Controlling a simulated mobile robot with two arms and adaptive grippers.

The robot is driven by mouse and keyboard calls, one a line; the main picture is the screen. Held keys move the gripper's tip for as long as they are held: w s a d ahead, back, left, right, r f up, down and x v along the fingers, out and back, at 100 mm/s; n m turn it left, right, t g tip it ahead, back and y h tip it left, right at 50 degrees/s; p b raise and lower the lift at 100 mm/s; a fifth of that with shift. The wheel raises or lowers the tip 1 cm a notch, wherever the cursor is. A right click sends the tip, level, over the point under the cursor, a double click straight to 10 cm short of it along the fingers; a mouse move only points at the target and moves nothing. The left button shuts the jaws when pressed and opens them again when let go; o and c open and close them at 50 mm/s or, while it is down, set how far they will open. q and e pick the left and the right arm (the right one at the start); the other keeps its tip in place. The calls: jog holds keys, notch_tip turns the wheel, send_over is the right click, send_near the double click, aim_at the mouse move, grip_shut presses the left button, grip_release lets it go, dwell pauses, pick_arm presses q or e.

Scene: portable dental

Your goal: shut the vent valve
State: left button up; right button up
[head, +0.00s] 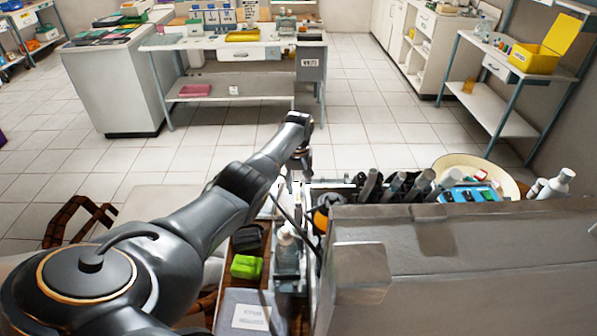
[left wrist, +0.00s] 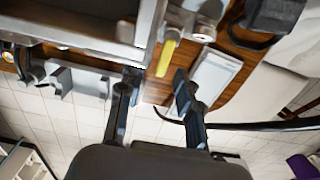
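My left arm reaches forward over the counter in the head view, with its gripper (head: 298,163) pointing down at the far end of the dental unit. In the left wrist view the two fingers of this gripper (left wrist: 156,88) are apart with nothing between them. A yellow lever (left wrist: 167,56), which looks like the vent valve's handle, lies just beyond the fingertips, slightly nearer the right finger. It sits beside a grey metal housing (left wrist: 95,33) and a light round fitting (left wrist: 202,33). I cannot make out the lever in the head view. My right gripper is not in view.
A grey case (head: 460,255) fills the right foreground, with several dark handpieces behind it. A green block (head: 246,267) and a pump bottle (head: 287,255) stand near my left arm. A round cream bowl (head: 478,168) is at the right. Open tiled floor lies beyond.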

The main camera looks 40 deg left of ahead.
aim_at(298, 192)
pick_arm(q)
notch_tip(298, 192, up, 11)
jog(key=shift+r, duration=0.15)
dwell(0.6)
